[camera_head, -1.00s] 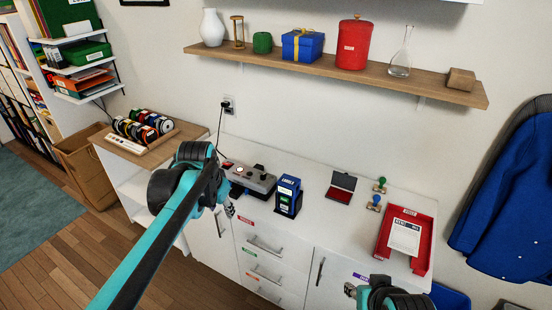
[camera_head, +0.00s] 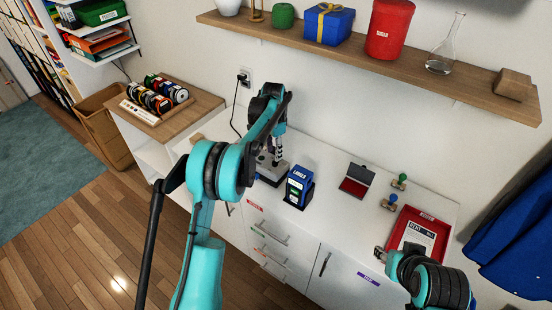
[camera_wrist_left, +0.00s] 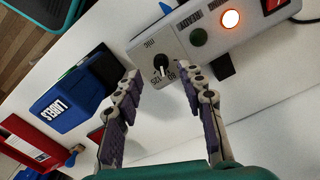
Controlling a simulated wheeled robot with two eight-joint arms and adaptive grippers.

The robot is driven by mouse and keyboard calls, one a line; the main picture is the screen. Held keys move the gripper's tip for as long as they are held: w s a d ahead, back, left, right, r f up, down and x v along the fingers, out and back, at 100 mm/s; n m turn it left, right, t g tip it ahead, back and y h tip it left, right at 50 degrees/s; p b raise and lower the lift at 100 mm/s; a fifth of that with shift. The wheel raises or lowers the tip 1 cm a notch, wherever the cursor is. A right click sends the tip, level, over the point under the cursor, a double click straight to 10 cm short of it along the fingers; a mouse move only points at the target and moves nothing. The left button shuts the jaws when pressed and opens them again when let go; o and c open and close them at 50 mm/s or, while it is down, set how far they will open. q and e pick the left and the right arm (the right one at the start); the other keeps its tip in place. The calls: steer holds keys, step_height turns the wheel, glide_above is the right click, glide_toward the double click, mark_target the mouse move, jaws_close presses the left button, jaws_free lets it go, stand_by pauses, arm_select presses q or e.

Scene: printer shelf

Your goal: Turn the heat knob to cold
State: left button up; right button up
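The heat knob (camera_wrist_left: 161,67) is a small black dial with a white pointer mark on the grey device's panel, seen in the left wrist view. The grey device (camera_head: 265,176) stands on the white cabinet top, partly hidden by my left arm in the head view. My left gripper (camera_head: 272,160) is over the device. In the left wrist view its two fingers (camera_wrist_left: 163,76) are spread on either side of the knob, with nothing between them gripped; contact cannot be told. My right gripper (camera_head: 380,253) is near the cabinet's front right.
A blue label box (camera_head: 299,186) stands just right of the device. A red tray (camera_head: 437,226), stamps and an ink pad lie further right. A wooden shelf (camera_head: 350,60) hangs above.

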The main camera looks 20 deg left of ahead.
mark_target(274, 162)
arm_select(q)
step_height(274, 162, down, 5)
steer(key=shift+f+b, duration=0.1)
steer(key=shift+b, duration=0.45)
steer(key=shift+c, duration=0.3)
jaws_close()
